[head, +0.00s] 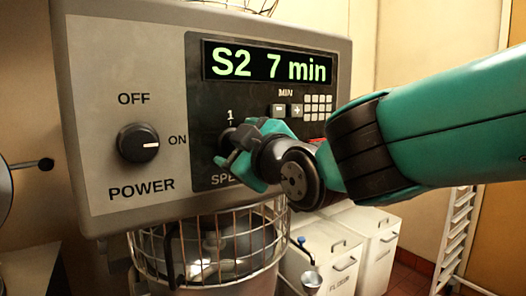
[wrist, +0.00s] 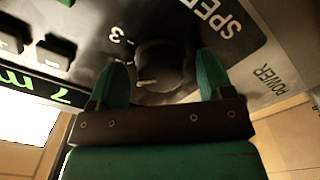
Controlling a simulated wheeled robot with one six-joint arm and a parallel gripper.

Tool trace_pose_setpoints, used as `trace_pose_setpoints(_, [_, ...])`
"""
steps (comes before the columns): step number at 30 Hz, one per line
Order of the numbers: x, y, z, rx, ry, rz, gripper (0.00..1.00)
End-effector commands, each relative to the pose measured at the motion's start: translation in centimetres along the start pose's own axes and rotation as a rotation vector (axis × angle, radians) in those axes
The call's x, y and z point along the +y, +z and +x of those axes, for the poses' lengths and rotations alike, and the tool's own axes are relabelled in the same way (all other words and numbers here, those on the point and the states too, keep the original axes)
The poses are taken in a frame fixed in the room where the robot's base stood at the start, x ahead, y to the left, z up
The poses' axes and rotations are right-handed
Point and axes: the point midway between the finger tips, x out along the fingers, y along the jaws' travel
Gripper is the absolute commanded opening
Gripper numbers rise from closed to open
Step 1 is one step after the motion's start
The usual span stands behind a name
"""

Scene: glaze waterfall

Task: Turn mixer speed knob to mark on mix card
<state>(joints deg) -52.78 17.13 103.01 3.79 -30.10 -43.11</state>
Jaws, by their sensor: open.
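The mixer speed knob (wrist: 165,65) is dark and round, with a pale pointer line on its face; the numeral 3 is printed beside it. My gripper (wrist: 162,63) is open, with one green finger on each side of the knob. I cannot tell whether the fingers touch it. In the head view my gripper (head: 243,150) covers most of the knob and part of the SPEED label; a numeral 1 shows above. The display (head: 268,65) reads "S2 7 min". No mix card is seen in either view.
The power knob (head: 138,144) is left of the speed knob, its line toward ON. Minus and plus buttons (head: 288,111) and a keypad (head: 318,105) lie above my gripper. A wire bowl guard (head: 150,255) is below the panel. White bins (head: 375,222) stand behind.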

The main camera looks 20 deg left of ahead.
Motion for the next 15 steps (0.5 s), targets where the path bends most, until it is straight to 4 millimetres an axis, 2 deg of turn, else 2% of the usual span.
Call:
trace_pose_setpoints(5, [-0.2,0.2,-2.3,0.002,0.001,0.000,0.74])
trace_pose_setpoints(15, [-0.3,0.2,-11.0,0.004,0.003,0.000,0.74])
